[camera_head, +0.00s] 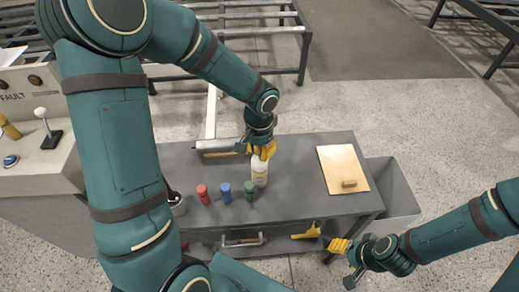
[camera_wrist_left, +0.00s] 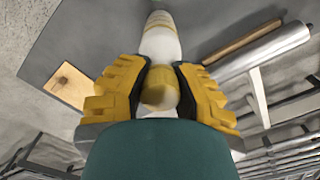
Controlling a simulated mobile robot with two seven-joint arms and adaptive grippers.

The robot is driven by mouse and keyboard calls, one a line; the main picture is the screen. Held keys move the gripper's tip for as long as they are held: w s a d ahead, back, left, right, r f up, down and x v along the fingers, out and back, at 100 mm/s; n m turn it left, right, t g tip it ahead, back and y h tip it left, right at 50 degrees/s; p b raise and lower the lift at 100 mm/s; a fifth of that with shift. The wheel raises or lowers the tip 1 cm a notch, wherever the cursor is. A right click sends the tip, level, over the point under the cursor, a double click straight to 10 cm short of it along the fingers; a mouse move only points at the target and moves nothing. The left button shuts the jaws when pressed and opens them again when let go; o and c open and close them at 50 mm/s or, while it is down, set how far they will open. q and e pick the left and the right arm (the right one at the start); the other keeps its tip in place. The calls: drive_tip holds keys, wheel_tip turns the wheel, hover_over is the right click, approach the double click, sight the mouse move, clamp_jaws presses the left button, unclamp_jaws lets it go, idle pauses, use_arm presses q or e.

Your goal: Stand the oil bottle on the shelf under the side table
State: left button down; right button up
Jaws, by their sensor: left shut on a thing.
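The oil bottle (camera_head: 260,174), white with a pale label and a yellow cap, is upright over the grey side table (camera_head: 290,200). My left gripper (camera_head: 262,151) is shut on its top from above. In the left wrist view the yellow cap (camera_wrist_left: 160,88) is between the two yellow fingers, with the white body beyond. I cannot tell whether the bottle's base touches the tabletop. The shelf (camera_head: 280,244) shows partly below the table's front edge. My right gripper (camera_head: 345,262) is low, right of the shelf; its opening is unclear.
Red (camera_head: 202,193), blue (camera_head: 225,192) and green (camera_head: 249,189) small bottles stand left of the oil bottle. A clipboard-like board (camera_head: 342,168) lies at the table's right. A yellow tool (camera_head: 306,232) and a grey-handled item (camera_head: 242,241) are on the shelf. A grey bin (camera_head: 395,190) stands at right.

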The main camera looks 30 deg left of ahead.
use_arm(q)
drive_tip(key=c, duration=0.9)
unclamp_jaws()
drive_tip(key=shift+f, duration=0.1)
drive_tip(key=shift+o, duration=0.2)
